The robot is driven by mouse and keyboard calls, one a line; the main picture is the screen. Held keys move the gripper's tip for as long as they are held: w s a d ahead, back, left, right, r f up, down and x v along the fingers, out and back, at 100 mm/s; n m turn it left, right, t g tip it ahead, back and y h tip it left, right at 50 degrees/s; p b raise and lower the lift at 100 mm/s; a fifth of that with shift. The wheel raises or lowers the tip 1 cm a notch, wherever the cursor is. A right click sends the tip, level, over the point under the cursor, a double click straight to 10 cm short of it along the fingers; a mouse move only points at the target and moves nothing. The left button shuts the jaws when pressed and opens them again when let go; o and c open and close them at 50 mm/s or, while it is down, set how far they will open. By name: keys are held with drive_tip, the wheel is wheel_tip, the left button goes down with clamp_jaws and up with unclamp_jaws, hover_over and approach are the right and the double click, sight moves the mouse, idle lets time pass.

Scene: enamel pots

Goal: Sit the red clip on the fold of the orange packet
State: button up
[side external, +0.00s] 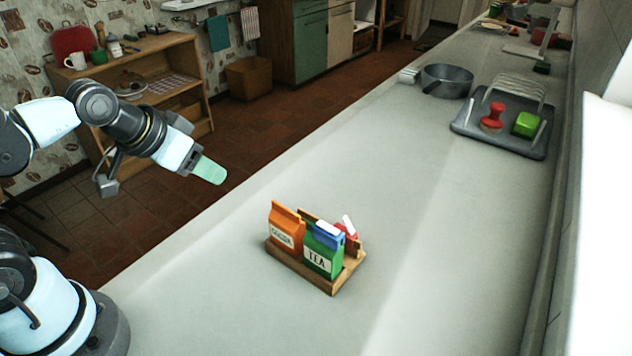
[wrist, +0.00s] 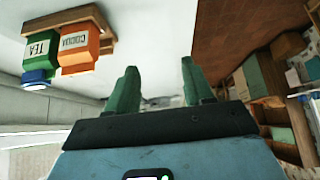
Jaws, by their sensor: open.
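The orange packet (side external: 285,229), labelled COCOA, stands upright in a wooden holder (side external: 302,279). It also shows at the upper left of the wrist view (wrist: 77,50). What looks like the red clip (side external: 353,237), with a white part, is at the holder's right rear, partly hidden behind the green TEA packet (side external: 322,254). I cannot make out the red clip in the wrist view. My gripper (side external: 211,171) is open and empty, above and left of the holder in the side view. Its green fingers stand apart in the wrist view (wrist: 158,84).
A blue-and-white clip (side external: 328,233) sits on top of the green packet. A grey tray (side external: 475,136) with red and green items and a grey pan (side external: 447,82) stand farther back. The counter around the holder is clear.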

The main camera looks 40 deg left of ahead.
drive_tip(key=r+n+g, duration=0.2)
drive_tip(key=n+g, duration=0.5)
drive_tip(key=n, duration=1)
hover_over(346, 217)
drive_tip(key=shift+s+a+f, duration=0.1)
drive_tip(key=shift+f+n, duration=0.25)
drive_tip(key=shift+n, duration=0.05)
wheel_tip(346, 217, down, 12)
drive_tip(key=shift+r, duration=0.2)
clamp_jaws()
